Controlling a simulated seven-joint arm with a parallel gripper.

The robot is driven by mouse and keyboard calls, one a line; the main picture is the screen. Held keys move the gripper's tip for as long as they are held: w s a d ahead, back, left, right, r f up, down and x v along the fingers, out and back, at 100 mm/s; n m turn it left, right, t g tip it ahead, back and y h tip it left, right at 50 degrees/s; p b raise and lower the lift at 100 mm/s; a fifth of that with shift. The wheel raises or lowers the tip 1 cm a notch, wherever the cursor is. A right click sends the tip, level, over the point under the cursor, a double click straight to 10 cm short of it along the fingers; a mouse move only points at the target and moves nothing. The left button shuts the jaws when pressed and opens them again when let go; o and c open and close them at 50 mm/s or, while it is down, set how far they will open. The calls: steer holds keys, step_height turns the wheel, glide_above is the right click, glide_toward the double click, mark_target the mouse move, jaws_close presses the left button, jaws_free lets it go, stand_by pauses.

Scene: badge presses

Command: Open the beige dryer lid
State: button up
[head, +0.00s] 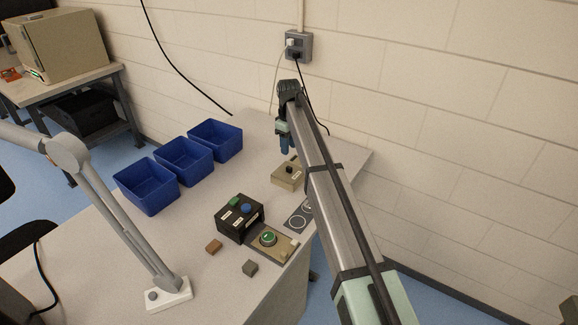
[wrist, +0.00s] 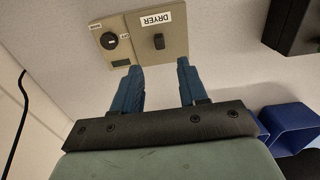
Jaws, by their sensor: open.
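The beige dryer (head: 283,178) is a small low box on the table, below and beside my gripper in the head view. In the wrist view the dryer (wrist: 180,58) shows a raised panel, its lid (wrist: 178,32), with a white DRYER label and a small dark handle (wrist: 159,41). The lid looks closed. A black dial (wrist: 110,42) sits on the part left of it. My gripper (wrist: 159,67) is open and empty, its blue fingers pointing towards the dryer, with the handle between and beyond the fingertips. I cannot tell the gap. In the head view my gripper (head: 285,149) hangs near the dryer's back side.
Several blue bins (head: 148,187) stand left on the table. A black box (head: 239,219) with green and blue buttons and a press with a green button (head: 268,239) stand in front. Two small blocks (head: 214,246) lie nearby. A grey lamp (head: 112,207) stands left; the wall is behind.

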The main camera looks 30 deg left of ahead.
mark_target(289, 167)
step_height(289, 167, down, 10)
steer(key=shift+r, duration=0.15)
stand_by(0.3)
steer(key=shift+c, duration=0.3)
jaws_close()
stand_by(0.3)
